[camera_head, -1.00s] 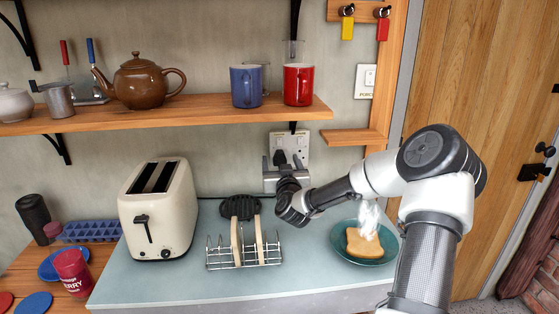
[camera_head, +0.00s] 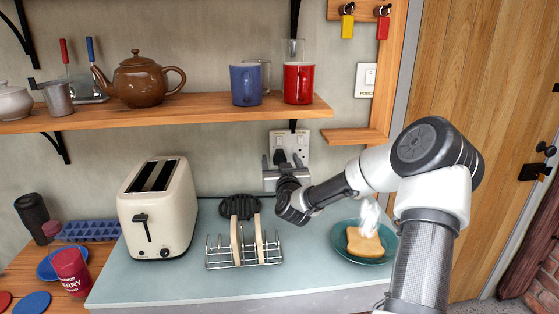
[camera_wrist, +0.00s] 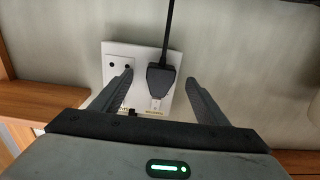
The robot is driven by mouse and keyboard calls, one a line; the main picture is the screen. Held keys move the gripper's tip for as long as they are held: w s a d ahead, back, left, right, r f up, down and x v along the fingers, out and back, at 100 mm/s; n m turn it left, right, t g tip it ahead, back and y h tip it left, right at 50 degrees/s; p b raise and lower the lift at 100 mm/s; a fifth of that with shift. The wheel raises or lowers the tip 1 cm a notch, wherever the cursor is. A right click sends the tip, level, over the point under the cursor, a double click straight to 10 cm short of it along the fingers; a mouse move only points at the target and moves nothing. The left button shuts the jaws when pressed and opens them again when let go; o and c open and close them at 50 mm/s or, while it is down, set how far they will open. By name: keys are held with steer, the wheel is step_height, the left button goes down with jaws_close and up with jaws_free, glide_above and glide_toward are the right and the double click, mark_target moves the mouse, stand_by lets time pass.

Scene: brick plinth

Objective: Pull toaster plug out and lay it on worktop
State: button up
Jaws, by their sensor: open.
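The black toaster plug (camera_head: 281,157) sits in the white double wall socket (camera_head: 303,147), in its left outlet as the head view shows it. In the wrist view the plug (camera_wrist: 160,79) is in the socket plate (camera_wrist: 117,52), with its cord running off the top edge. My gripper (camera_head: 279,161) is at the socket. In the wrist view its two fingers (camera_wrist: 160,82) are apart, one on each side of the plug, with gaps showing. The cream toaster (camera_head: 157,210) stands on the pale blue-green worktop (camera_head: 215,288) to the left.
A toast rack (camera_head: 243,250) with two slices stands in front of a dark round ribbed item (camera_head: 240,207). A green plate (camera_head: 366,259) with toast is on the right. A shelf (camera_head: 180,110) with teapot and mugs hangs above. Bare worktop lies between rack and plate.

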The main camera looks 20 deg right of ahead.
jaws_close()
steer(key=v, duration=0.6)
stand_by(1.4)
